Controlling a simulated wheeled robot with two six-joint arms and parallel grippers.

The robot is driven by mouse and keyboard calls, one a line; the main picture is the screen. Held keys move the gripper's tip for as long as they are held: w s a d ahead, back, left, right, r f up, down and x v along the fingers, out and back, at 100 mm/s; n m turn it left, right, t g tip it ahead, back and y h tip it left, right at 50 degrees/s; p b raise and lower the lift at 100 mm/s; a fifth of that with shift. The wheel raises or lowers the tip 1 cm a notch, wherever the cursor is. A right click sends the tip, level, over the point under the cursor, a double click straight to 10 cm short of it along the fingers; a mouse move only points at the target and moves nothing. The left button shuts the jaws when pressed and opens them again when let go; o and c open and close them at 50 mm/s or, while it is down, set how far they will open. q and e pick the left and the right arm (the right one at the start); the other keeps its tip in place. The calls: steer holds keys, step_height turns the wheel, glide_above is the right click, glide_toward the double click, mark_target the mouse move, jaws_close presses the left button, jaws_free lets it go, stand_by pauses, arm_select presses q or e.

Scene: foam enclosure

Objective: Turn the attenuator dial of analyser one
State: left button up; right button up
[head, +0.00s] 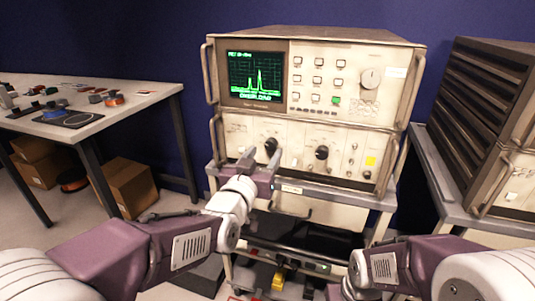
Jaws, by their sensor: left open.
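The analyser (300,45) is a beige instrument on a cart, with a green trace on its screen (256,78). Its lower panel has a left black dial (270,146) and a right black dial (321,153). A larger grey dial (370,78) sits at the upper right. The labels are too small to tell which is the attenuator dial. My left gripper (262,157) is open in front of the lower panel, its fingers either side of and just below the left black dial. Contact cannot be told. My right gripper (335,291) is barely visible at the bottom edge.
Metal handles (214,136) stick out at the analyser's sides. A second rack unit (485,95) stands close on the right. A table (150,92) with spools and small parts is at the left, with cardboard boxes (130,185) beneath. The cart's lower shelf holds dark equipment.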

mark_target(270, 147)
arm_select(q)
steer(key=shift+x, duration=1.55)
steer(key=shift+c, duration=0.3)
jaws_close()
steer(key=m, duration=0.3)
steer(key=shift+m, duration=2.3)
